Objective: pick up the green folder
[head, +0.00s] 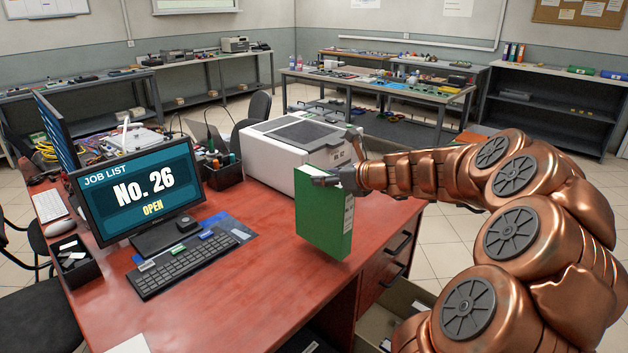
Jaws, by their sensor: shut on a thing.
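The green folder (322,222) is upright, with its broad green side facing me and a pale labelled spine on its right. My gripper (335,177) is shut on its top edge. The folder is over the right part of the red desk (232,293), near the desk's right edge. I cannot tell for sure whether its bottom edge touches the desk or is just above it. My copper arm comes in from the right.
A white box-shaped machine (268,165) stands just behind the folder. A monitor (137,192), a keyboard (187,262) and a dark pen holder (222,174) are to the left. An open drawer or box (385,318) is below the desk's right side. The desk front is mostly clear.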

